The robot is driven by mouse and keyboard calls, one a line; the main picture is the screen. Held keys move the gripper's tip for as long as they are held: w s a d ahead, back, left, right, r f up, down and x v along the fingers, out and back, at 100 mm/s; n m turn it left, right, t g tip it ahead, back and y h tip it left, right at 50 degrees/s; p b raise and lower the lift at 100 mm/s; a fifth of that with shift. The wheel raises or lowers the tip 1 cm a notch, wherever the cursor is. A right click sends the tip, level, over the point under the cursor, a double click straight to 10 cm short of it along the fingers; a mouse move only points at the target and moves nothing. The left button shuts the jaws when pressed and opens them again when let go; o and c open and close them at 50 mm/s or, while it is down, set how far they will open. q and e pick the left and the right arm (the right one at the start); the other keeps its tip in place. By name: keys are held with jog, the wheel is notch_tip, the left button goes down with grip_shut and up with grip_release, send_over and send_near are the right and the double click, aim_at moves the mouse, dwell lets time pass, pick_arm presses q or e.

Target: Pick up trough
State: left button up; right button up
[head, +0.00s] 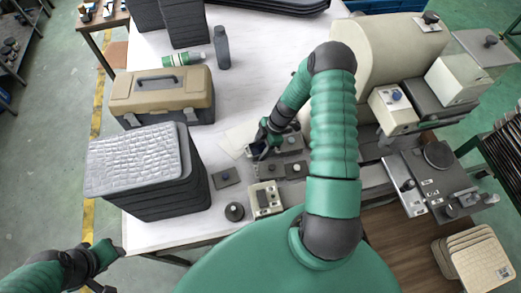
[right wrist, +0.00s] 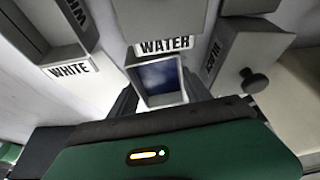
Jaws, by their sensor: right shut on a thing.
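A small grey open box, which looks like the trough (right wrist: 160,80), shows in the right wrist view. It has a square opening with a dark blue inside, and a WATER label (right wrist: 165,45) shows just above the opening. My right gripper (head: 258,146) is low over the small grey boxes in the head view. Its dark fingers stand on both sides of the trough and are shut on it. In the head view the gripper mostly hides the trough. My left gripper (head: 104,254) is at the lower left, off the table, with its jaws unclear.
Labelled grey boxes, one reading WHITE (right wrist: 70,69), stand close to the trough. A toolbox (head: 160,95), a stack of dark trays with a silvery top (head: 135,160) and a dark bottle (head: 222,48) stand left. A beige machine (head: 395,48) stands right.

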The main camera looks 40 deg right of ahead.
aim_at(261, 150)
jog(key=shift+d, duration=0.1)
jog(key=c, duration=0.5)
jog(key=shift+d, duration=0.15)
jog(key=shift+c, duration=1.4)
